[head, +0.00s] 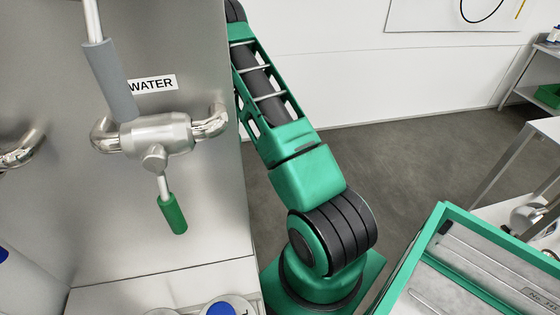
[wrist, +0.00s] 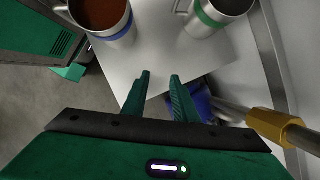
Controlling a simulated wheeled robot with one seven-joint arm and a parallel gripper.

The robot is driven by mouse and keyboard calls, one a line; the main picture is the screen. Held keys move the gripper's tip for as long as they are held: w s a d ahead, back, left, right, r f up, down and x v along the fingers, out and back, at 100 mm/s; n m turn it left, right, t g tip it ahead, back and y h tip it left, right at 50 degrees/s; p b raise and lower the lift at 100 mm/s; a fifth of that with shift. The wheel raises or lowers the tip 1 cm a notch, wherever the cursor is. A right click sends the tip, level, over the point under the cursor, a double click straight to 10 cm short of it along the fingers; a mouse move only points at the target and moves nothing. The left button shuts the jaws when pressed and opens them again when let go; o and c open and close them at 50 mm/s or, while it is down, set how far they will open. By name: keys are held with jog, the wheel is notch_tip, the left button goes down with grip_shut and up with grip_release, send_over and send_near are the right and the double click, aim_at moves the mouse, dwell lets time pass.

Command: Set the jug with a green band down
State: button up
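The jug with a green band (wrist: 219,14) is a steel jug at the top right of the wrist view, cut by the upper edge. It stands upright on a pale metal shelf (wrist: 187,63); its handle points left. My gripper (wrist: 160,76) is in the lower middle of the wrist view. Its two green fingers are apart with nothing between them, and the jug is clear of them. In the head view my gripper is out of sight, and I cannot make out the green-banded jug.
A jug with a blue band (wrist: 119,33), holding brown liquid, stands left of the green-banded one. A pipe with a brass collar (wrist: 273,125) and a blue object (wrist: 203,103) lie close right of my fingers. A steel tank labelled WATER (head: 200,60) has a green-handled valve (head: 172,213).

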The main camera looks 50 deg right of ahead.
jog(key=s+d+r+n+h, duration=0.2)
jog(key=d+r, duration=0.4)
jog(key=r, duration=0.6)
jog(key=s+d+r+n+h, duration=0.15)
jog(key=d+r, duration=0.35)
jog(key=r, duration=0.7)
jog(key=s+d+r+n+t, duration=0.1)
jog(key=s+d+r+n, duration=0.1)
jog(key=s+r, duration=1.5)
jog(key=s+n, duration=0.1)
jog(key=s, duration=0.2)
jog(key=shift+s+t, duration=0.25)
jog(key=shift+t, duration=0.05)
jog(key=shift+w, duration=0.1)
